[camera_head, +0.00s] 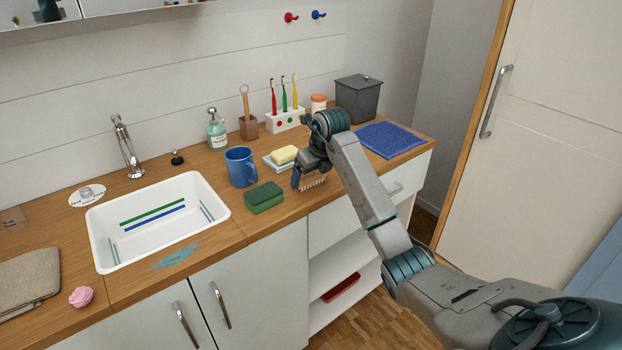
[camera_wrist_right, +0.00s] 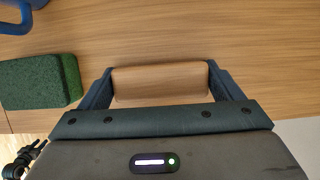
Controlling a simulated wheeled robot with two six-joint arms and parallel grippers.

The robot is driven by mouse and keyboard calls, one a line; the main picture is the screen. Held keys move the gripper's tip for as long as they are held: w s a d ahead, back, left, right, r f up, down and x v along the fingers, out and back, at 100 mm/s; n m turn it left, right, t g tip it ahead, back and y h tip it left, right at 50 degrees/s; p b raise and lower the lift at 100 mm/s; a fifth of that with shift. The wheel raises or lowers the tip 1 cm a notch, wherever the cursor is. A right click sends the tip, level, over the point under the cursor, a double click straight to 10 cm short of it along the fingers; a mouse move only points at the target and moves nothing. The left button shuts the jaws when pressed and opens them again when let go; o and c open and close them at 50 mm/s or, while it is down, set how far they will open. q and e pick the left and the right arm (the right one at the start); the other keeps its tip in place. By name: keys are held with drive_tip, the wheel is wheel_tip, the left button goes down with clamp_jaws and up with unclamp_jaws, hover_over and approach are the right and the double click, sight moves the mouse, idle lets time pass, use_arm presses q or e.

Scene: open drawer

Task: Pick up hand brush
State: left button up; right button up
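The hand brush shows in the head view as pale bristles (camera_head: 314,184) below my right gripper (camera_head: 305,179), near the front edge of the counter. In the right wrist view its brown wooden body (camera_wrist_right: 160,83) lies crosswise between the two fingers of my right gripper (camera_wrist_right: 160,74). The fingers touch the two ends of the wooden body. Most of the brush is hidden by the gripper in the head view, and I cannot tell whether it rests on the counter. My left gripper is not in view.
A green sponge (camera_head: 264,198) lies left of the gripper. A blue mug (camera_head: 241,167) and a dish (camera_head: 271,165) with a yellow sponge (camera_head: 285,155) stand behind. A blue cloth (camera_head: 391,140) lies right. The white sink (camera_head: 128,255) is further left.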

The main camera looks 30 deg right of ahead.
drive_tip(key=shift+c, duration=1.1)
drive_tip(key=shift+r, duration=0.5)
wheel_tip(320, 180, up, 2)
drive_tip(key=shift+r+b, duration=0.1)
drive_tip(key=shift+b, duration=0.25)
drive_tip(key=s+a, duration=0.2)
drive_tip(key=s+a+r, duration=0.1)
drive_tip(key=s+a, duration=0.1)
drive_tip(key=shift+a, duration=0.1)
drive_tip(key=s+a+p, duration=0.1)
drive_tip(key=p, duration=0.1)
drive_tip(key=s+a+p, duration=0.2)
drive_tip(key=shift+s+a+r, duration=0.25)
drive_tip(key=shift+a+r, duration=0.05)
drive_tip(key=shift+r, duration=0.1)
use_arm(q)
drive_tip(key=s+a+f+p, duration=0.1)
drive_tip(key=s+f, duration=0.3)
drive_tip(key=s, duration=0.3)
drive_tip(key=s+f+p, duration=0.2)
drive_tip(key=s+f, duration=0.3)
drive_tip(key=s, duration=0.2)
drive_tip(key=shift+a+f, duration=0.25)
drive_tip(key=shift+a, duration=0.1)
use_arm(e)
drive_tip(key=shift+s+a, duration=1.8)
drive_tip(key=shift+a, duration=0.05)
